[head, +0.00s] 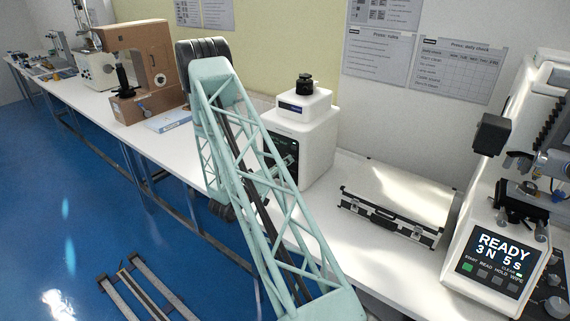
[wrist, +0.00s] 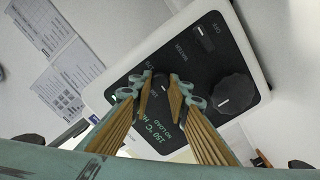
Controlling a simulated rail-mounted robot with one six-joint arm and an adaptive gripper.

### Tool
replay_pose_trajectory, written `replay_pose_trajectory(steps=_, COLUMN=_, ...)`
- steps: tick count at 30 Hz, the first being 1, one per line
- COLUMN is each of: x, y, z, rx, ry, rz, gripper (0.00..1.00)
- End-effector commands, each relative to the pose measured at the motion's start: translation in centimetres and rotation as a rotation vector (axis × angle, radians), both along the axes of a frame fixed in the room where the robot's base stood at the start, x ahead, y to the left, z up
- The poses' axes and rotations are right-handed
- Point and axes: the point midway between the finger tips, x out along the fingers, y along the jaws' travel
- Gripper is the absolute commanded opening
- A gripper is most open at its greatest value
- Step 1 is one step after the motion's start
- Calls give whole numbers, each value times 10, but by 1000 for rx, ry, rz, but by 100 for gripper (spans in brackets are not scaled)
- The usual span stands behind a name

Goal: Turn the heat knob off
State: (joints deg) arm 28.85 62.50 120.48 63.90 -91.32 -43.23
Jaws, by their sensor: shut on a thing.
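A white bench machine (head: 318,135) stands on the bench, with a dark control panel on its front. In the wrist view the dark panel (wrist: 190,75) fills the middle, with a green display (wrist: 165,134) reading 150 °C and NO LOAD. My gripper (wrist: 160,88) is at this panel, its two fingers shut on a small dark knob (wrist: 163,82) that they partly hide. I cannot read a label for this knob. A larger round black knob (wrist: 235,92) with a white mark sits to the right, free. A small switch (wrist: 204,38) lies near the word OFF.
In the head view a black-and-silver case (head: 400,205) lies right of the machine. A tester (head: 495,255) showing READY stands at far right. A brown tester (head: 140,65) and a blue-white box (head: 168,121) are to the left. My arm hides part of the bench.

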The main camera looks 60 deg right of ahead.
Motion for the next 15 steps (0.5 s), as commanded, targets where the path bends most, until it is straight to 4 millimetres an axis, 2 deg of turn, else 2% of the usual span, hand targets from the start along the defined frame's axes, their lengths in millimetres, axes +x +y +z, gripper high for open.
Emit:
replay_pose_trajectory(steps=1, x=-1, y=0, z=-1, rx=1, ry=1, rz=0, gripper=17)
replay_pose_trajectory(steps=6, x=0, y=0, z=-1, rx=1, ry=0, rz=0, gripper=30)
replay_pose_trajectory(steps=15, x=0, y=0, z=0, rx=0, ry=0, rz=0, gripper=30)
